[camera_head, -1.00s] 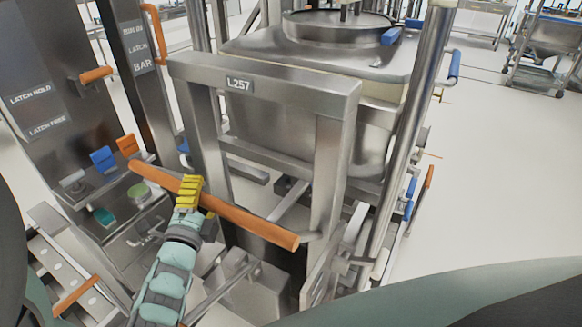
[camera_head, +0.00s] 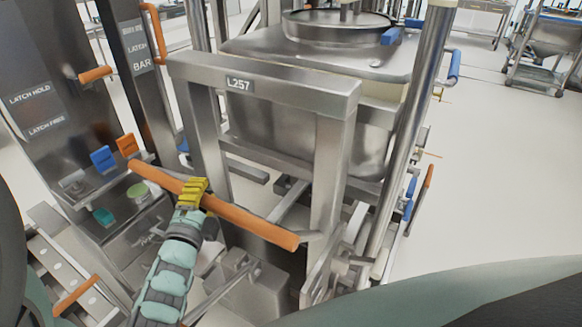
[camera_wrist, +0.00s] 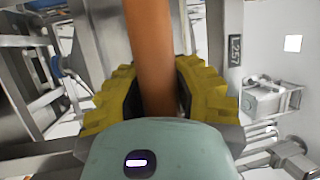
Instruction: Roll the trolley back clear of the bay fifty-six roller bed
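The trolley (camera_head: 333,165) is a steel frame with an L257 plate (camera_head: 240,85) on its top crossbar and an orange push bar (camera_head: 250,225) across its near side. My gripper (camera_head: 193,191) has its yellow fingers around the left-middle part of this bar. In the wrist view the bar (camera_wrist: 151,50) runs between the two yellow fingers (camera_wrist: 152,95), with the dark pads close against both sides. A large steel bin (camera_head: 270,130) with a round lid stands behind the frame. I cannot make out the roller bed or any bay number.
A dark latch post (camera_head: 130,40) and a panel (camera_head: 50,60) marked LATCH HOLD and LATCH FREE stand close on the left, with orange handles. A steel upright (camera_head: 408,120) stands right of the frame. The floor (camera_head: 490,180) to the right is open.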

